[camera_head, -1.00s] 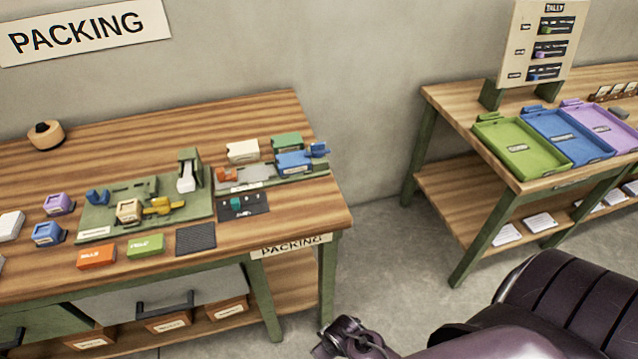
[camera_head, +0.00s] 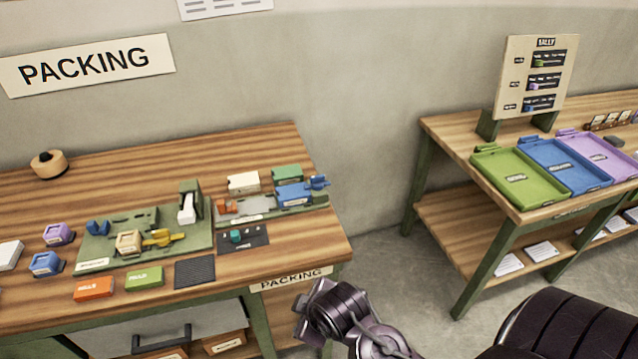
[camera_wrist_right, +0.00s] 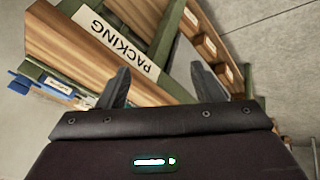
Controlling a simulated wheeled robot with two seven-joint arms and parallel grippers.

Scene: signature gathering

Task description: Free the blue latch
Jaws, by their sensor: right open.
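The blue latch (camera_head: 318,182) is a small blue piece at the right end of a blue block (camera_head: 293,193), on a green fixture (camera_head: 270,206) at the back right of the packing table. In the right wrist view, blue parts (camera_wrist_right: 28,84) show at the left edge. My right arm (camera_head: 345,318) is in front of the table's right corner; its fingertips are not clear in the head view. In the right wrist view my right gripper (camera_wrist_right: 160,90) is open and empty, in front of the table edge with the PACKING label. My left gripper is not in view.
The packing table (camera_head: 110,167) also holds a larger green fixture (camera_head: 150,245), a yellow piece (camera_head: 163,238) and small coloured blocks. To the right, another table (camera_head: 445,143) carries green, blue and purple trays. Open floor lies between the tables.

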